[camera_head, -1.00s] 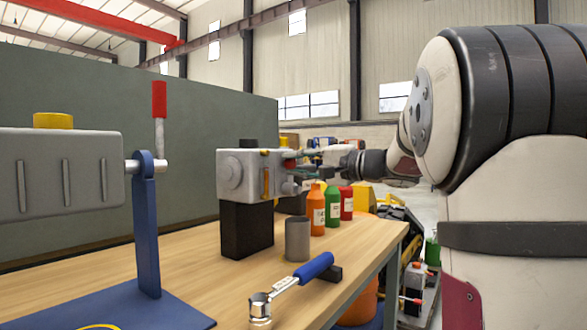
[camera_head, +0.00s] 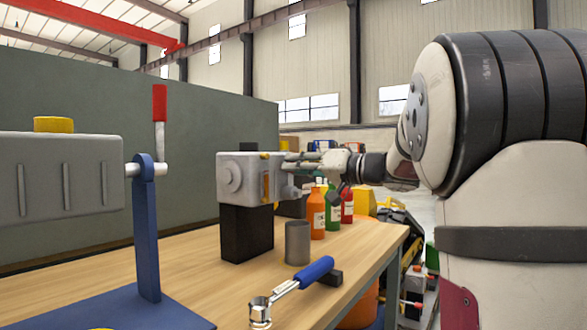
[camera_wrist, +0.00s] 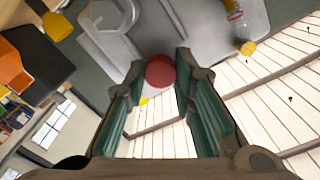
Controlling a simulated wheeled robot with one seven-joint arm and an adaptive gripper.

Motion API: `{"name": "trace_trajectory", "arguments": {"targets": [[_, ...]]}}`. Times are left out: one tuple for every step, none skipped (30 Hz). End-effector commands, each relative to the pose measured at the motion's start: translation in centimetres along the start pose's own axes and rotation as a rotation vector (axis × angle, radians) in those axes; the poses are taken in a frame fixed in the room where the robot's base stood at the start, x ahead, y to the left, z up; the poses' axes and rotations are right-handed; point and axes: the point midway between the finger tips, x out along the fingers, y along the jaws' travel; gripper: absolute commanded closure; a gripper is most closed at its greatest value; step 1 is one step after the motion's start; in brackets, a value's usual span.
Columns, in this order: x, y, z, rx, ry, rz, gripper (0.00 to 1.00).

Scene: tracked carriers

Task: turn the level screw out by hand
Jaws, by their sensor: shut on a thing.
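The grey gearbox housing (camera_head: 241,180) stands on a black block (camera_head: 247,232) on the bench. My gripper (camera_head: 292,166) reaches it from the right, at its upper right side. In the wrist view a round red screw head (camera_wrist: 160,71), which I take for the level screw, sits between the fingertips of my gripper (camera_wrist: 160,78), close to the grey housing (camera_wrist: 165,25). The jaws are shut on it. Its shank and thread are hidden. In the head view the fingers hide the red head.
Orange (camera_head: 316,213), green (camera_head: 332,211) and red (camera_head: 347,207) bottles stand below my arm. The bench front is partly clear.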

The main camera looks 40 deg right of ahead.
Motion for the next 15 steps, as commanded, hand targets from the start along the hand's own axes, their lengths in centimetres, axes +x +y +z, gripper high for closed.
{"name": "trace_trajectory", "arguments": {"targets": [[0.06, -0.29, -0.30, -0.002, 0.006, -0.005, 0.96], [0.06, -0.29, -0.29, -0.002, 0.006, -0.005, 0.96], [0.06, -0.29, -0.29, -0.002, 0.006, -0.005, 0.96], [0.06, -0.30, -0.29, -0.001, 0.005, -0.005, 0.72], [0.06, -0.29, -0.28, -0.001, 0.005, -0.005, 0.65], [0.06, -0.27, -0.25, -0.001, 0.005, -0.004, 0.57], [0.05, -0.25, -0.22, 0.000, 0.004, -0.004, 0.57], [0.05, -0.23, -0.19, 0.000, 0.004, -0.004, 0.57], [0.05, -0.20, -0.16, 0.001, 0.003, -0.003, 0.57], [0.04, -0.18, -0.15, 0.001, 0.003, -0.003, 0.57], [0.04, -0.16, -0.13, 0.001, 0.002, -0.003, 0.57], [0.03, -0.14, -0.11, 0.002, 0.002, -0.002, 0.57], [0.03, -0.13, -0.10, 0.002, 0.002, -0.002, 0.57], [0.03, -0.12, -0.09, 0.003, 0.001, -0.002, 0.57], [0.03, -0.12, -0.10, 0.014, 0.001, -0.002, 0.57]]}}
